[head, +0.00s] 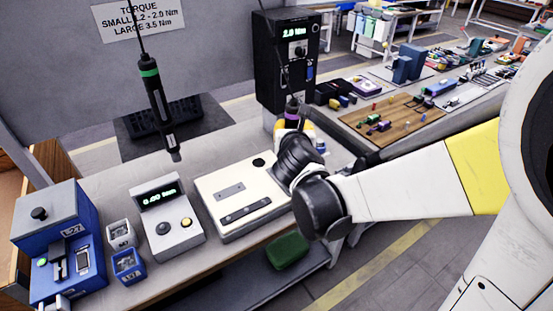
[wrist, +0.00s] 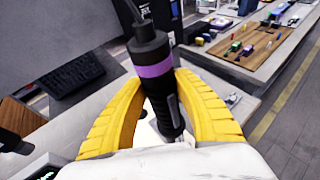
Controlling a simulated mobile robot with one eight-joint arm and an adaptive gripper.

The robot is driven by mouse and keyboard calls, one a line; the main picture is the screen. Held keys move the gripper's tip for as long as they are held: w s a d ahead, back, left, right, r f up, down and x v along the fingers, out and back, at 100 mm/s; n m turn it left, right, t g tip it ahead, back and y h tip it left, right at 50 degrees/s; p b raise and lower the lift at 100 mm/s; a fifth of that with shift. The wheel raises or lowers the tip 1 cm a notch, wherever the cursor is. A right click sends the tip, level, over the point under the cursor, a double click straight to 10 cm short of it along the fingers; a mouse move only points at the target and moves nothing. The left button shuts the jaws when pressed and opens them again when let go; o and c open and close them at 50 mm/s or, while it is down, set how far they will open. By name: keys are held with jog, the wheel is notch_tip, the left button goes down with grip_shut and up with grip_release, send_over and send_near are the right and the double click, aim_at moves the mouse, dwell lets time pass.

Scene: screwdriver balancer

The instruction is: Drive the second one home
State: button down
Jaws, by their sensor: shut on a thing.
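A purple-banded screwdriver (wrist: 152,66) is between the yellow fingers of my gripper (wrist: 160,85), which are shut on it. In the head view its top (head: 293,105) shows above my gripper (head: 305,128), near the black controller (head: 285,60) reading 2.0 Nm. The white fixture (head: 215,191) lies on the bench in front of my arm, which covers its right part. The screwdriver's tip and any screw under it are hidden. A green-banded screwdriver (head: 155,90) hangs on a cable at the left. A tester (head: 168,220) reads 0.00 Nm.
A blue device (head: 60,220) and two small blue-grey bins (head: 128,264) stand at the bench's left. A sign (head: 137,17) lists torques for small and large. A wooden board (head: 350,118) with loose parts lies on the table at right. The floor at lower right is clear.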

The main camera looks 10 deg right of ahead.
aim_at(294, 113)
jog(key=shift+r+p, duration=1.75)
jog(key=shift+r, duration=0.65)
